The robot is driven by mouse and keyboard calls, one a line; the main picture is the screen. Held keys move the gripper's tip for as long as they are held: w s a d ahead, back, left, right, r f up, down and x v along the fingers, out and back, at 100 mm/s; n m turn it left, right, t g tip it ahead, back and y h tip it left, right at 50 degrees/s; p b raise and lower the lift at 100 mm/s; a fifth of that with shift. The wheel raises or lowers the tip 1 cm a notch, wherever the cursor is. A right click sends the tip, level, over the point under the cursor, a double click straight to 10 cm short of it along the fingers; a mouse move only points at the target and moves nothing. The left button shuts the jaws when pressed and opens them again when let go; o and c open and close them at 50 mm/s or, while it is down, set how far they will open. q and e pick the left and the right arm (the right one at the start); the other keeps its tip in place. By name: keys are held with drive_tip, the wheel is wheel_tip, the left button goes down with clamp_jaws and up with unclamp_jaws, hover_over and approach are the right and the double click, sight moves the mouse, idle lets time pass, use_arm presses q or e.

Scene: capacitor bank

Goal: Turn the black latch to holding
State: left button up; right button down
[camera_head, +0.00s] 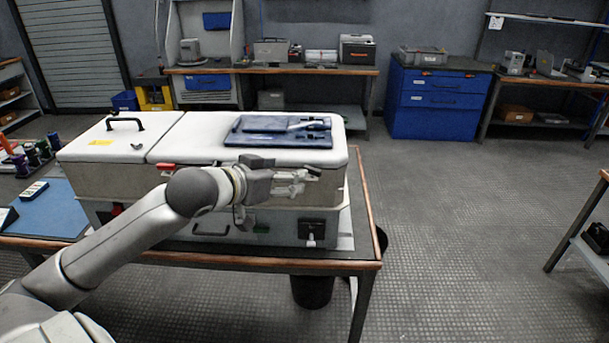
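A white-lidded capacitor bank cabinet (330,200) stands on the table. On its lower front at the right is a black square latch plate (312,228) with a small pale lever pointing down. My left gripper (288,183) is in front of the cabinet's upper front, above and left of that black latch and apart from it in the picture. Its fingers are small and blend with pale metal parts behind them, so I cannot tell whether they are open. My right gripper is not in view.
A blue folder-like item (270,138) lies on the lid. A black handle (125,122) is on the left lid. The copper-edged table (290,262) has a blue mat (50,215) at left. A dark bin (312,290) stands under it.

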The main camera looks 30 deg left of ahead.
sight(311, 170)
use_arm(q)
drive_tip(key=p+x, duration=0.1)
drive_tip(key=x, duration=0.8)
drive_tip(key=shift+w+d+f, duration=0.1)
drive_tip(key=shift+w+d, duration=0.05)
drive_tip(key=shift+w, duration=0.1)
drive_tip(key=c, duration=1)
drive_tip(key=shift+m+h+p, duration=0.5)
drive_tip(key=shift+h+p, duration=0.1)
drive_tip(key=shift+p, duration=0.3)
drive_tip(key=shift+a+m+h+p, duration=0.2)
drive_tip(key=shift+m+h+p, duration=0.1)
drive_tip(key=shift+c, duration=0.2)
drive_tip(key=o, duration=1)
drive_tip(key=shift+o, duration=0.2)
